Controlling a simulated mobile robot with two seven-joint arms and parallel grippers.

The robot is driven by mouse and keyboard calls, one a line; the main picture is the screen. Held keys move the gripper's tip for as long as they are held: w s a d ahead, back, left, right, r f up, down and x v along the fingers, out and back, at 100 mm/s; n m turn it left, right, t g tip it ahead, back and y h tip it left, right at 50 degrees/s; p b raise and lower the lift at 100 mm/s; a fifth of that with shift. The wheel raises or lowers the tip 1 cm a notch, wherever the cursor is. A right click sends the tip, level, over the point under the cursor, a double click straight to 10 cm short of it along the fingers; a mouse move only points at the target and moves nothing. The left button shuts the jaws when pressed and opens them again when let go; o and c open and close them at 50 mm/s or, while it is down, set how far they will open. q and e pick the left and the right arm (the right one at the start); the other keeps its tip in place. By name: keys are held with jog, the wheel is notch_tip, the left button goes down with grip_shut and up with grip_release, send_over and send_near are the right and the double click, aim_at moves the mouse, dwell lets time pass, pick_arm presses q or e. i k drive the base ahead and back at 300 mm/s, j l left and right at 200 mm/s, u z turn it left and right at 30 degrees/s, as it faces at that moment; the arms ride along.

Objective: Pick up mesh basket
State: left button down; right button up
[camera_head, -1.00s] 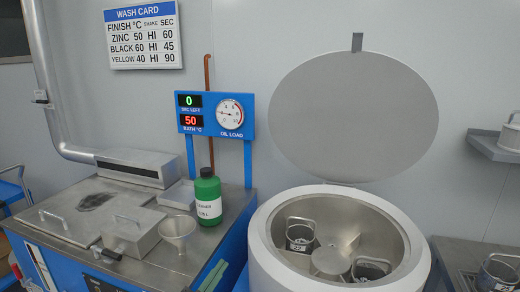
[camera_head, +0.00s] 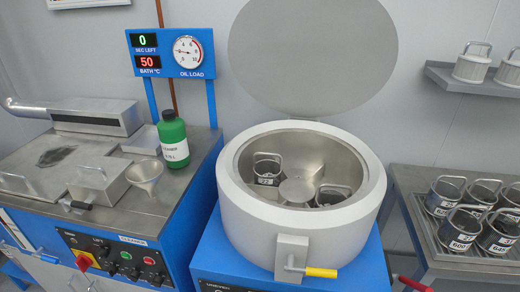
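Several mesh baskets with wire handles and white number labels are in the head view. One basket (camera_head: 267,172) stands inside the open round drum at its left back. A second basket (camera_head: 333,197) is low in the drum at the front right, mostly hidden by the rim. Several more stand on the metal side table at the right, among them a front basket (camera_head: 462,232), a back basket (camera_head: 444,196) and a right basket (camera_head: 497,236). Neither of my grippers shows.
The white drum machine (camera_head: 290,240) has its round lid (camera_head: 312,60) raised and a yellow-handled latch (camera_head: 320,272) in front. A blue wash station (camera_head: 150,225) with a green bottle (camera_head: 173,138) and funnel (camera_head: 145,174) stands left. A wall shelf (camera_head: 470,82) holds lidded metal pots (camera_head: 472,65).

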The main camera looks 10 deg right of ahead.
aim_at(327, 197)
jog(key=i+j+z, duration=0.1)
jog(key=z, duration=0.25)
jog(key=i+j+z, duration=0.1)
jog(key=z, duration=0.3)
jog(key=i+j+z, duration=0.1)
jog(key=z, duration=0.25)
